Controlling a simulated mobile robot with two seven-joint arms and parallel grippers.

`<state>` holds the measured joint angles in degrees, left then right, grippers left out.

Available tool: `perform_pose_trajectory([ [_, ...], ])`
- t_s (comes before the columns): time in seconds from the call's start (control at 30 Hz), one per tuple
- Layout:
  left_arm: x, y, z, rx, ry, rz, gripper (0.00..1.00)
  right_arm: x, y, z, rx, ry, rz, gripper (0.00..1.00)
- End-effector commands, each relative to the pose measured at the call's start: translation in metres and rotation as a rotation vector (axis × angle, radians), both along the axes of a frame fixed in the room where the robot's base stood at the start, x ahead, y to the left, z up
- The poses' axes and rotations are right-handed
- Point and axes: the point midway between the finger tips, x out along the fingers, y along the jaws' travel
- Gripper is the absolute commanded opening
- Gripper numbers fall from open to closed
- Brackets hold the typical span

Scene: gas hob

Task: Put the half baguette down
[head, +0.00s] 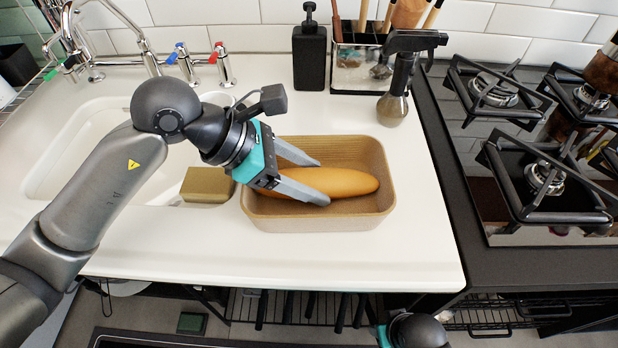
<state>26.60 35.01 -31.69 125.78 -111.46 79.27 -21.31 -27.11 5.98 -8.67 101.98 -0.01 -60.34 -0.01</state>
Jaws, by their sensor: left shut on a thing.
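The half baguette (351,182) is a smooth orange-brown loaf, lying lengthwise within the light wooden tray (320,223) on the white counter. My left gripper (322,183) reaches in from the left and is shut on the half baguette, one finger on its far side and one on its near side. The loaf's left part is mostly hidden by the gripper. Whether the loaf touches the tray floor is hard to tell. Part of my right arm, with a teal piece of its gripper (383,337), shows at the bottom edge; its fingers are not visible.
A sink (70,150) with taps is at the left. A tan block (207,186) lies just left of the tray. A black dispenser (309,55), a utensil holder (356,70) and a spray bottle (393,108) stand behind. The gas hob (500,150) is at the right.

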Motion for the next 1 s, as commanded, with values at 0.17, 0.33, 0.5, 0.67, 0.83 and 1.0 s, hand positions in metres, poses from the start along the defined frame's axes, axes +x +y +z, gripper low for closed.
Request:
perform_pose_trajectory([
  [0.17, 0.0002, -0.0002, -0.0014, -0.001, -0.003, -0.001, 0.06, 0.0006, -0.0001, 0.0018, -0.001, -0.002, 0.0, 0.5],
  [0.33, 0.0002, -0.0002, -0.0023, -0.001, -0.002, 0.0, 0.06, 0.0012, 0.0, 0.0018, 0.0, -0.003, 0.0, 0.5],
  [0.5, 0.0001, -0.0001, -0.0049, 0.0, -0.001, -0.001, 0.67, 0.0044, 0.0009, 0.0072, 0.002, -0.012, -0.001, 0.5],
  [0.67, 0.0, 0.0, -0.0042, 0.0, -0.001, -0.001, 0.85, 0.004, 0.001, 0.0074, 0.002, -0.011, -0.001, 0.5],
  [0.83, 0.0, 0.0001, -0.0042, 0.0, -0.001, -0.001, 0.96, 0.0036, 0.0009, 0.0068, 0.002, -0.01, -0.001, 0.5],
  [1.0, 0.0, 0.0, -0.0041, 0.0, -0.001, -0.001, 0.96, 0.0034, 0.0009, 0.0067, 0.002, -0.009, -0.001, 0.5],
])
